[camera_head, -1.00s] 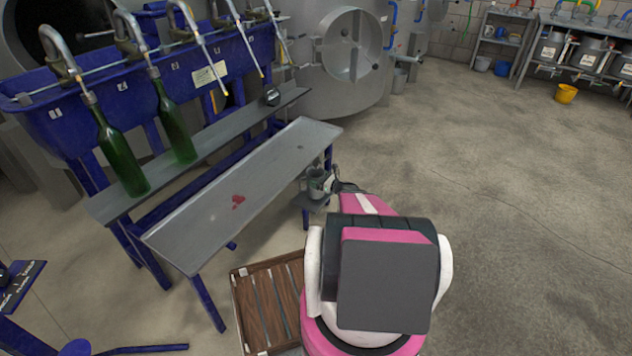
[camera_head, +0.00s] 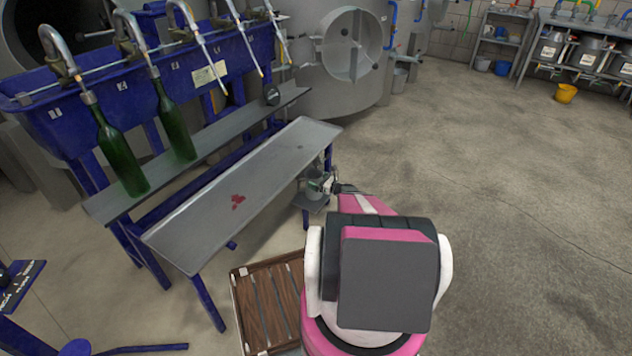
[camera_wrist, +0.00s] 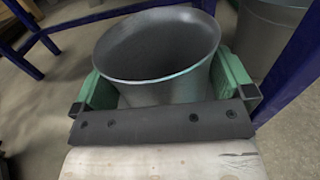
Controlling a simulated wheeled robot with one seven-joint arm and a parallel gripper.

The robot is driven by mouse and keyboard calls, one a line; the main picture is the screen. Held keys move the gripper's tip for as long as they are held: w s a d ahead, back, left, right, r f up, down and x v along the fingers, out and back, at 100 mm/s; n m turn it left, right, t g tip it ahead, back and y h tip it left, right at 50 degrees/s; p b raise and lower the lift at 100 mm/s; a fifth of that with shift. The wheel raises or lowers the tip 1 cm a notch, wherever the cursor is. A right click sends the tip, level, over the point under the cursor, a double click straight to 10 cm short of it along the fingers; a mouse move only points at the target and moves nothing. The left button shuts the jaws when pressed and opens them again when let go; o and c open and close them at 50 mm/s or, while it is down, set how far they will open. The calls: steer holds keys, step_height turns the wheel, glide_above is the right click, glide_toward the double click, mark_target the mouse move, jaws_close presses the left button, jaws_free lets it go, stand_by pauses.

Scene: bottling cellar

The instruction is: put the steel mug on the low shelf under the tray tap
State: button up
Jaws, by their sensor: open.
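The steel mug (camera_head: 313,187) is at the low shelf (camera_head: 306,203) by the right end of the long tray (camera_head: 215,215). In the wrist view the mug (camera_wrist: 160,45) looks upright, with its wide round mouth open to view and its base hidden. My gripper (camera_head: 328,186) is at the mug from the right. In the wrist view my gripper (camera_wrist: 165,85) is open, with one green finger on each side of the mug. Whether the fingers touch its wall is hard to tell. The tray tap is too small to make out clearly.
Blue legs (camera_wrist: 295,65) of the stand rise close to the mug. Two green bottles (camera_head: 120,155) stand on the bench behind. The floor at right is clear.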

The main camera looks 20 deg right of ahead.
steer(key=v, duration=1.1)
steer(key=shift+s+d, duration=0.1)
stand_by(0.7)
